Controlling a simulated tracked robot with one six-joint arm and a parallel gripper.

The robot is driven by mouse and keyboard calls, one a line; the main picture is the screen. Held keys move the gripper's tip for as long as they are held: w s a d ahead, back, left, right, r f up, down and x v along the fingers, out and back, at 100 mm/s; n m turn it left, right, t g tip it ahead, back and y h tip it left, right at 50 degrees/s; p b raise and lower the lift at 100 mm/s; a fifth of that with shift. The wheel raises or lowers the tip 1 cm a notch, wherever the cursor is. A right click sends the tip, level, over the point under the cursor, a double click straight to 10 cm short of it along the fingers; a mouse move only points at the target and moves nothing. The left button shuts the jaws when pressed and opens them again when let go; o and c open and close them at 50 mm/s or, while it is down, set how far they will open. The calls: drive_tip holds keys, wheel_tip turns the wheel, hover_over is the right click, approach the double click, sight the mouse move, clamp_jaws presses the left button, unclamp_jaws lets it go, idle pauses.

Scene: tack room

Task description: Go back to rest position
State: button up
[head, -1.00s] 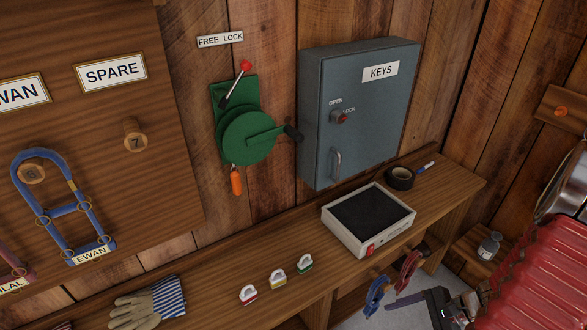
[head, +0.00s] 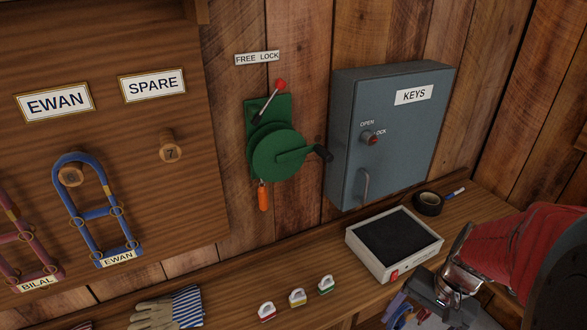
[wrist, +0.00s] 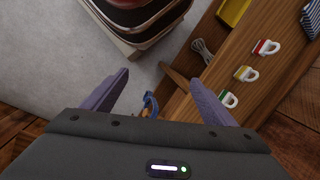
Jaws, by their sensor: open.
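My gripper (wrist: 159,76) is open and empty in the wrist view, its two purple fingers spread wide apart. Between and beyond them lie grey floor and a blue clip-like thing (wrist: 150,104), mostly hidden by the gripper body. In the head view my red-sleeved arm comes in from the right and my gripper is at the bottom edge, partly cut off, in front of the bench (head: 225,290). Nothing is held.
Three small tags with white handles (head: 297,297), a striped glove (head: 170,310) and a white-rimmed tray (head: 408,263) lie on the bench. Above it are a grey key cabinet (head: 390,140) and a green crank winch (head: 277,153). A yellow bin (wrist: 233,10) sits below.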

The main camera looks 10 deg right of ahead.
drive_tip(key=w+a+r+n+t+h, duration=0.1)
drive_tip(key=a+r+n+t+h, duration=0.1)
drive_tip(key=a+r+n+t, duration=0.3)
drive_tip(key=a+r+n, duration=0.4)
drive_tip(key=a+r, duration=0.5)
drive_tip(key=r, duration=0.2)
drive_tip(key=shift+a+r, duration=0.15)
drive_tip(key=shift+r, duration=0.25)
idle(1.9)
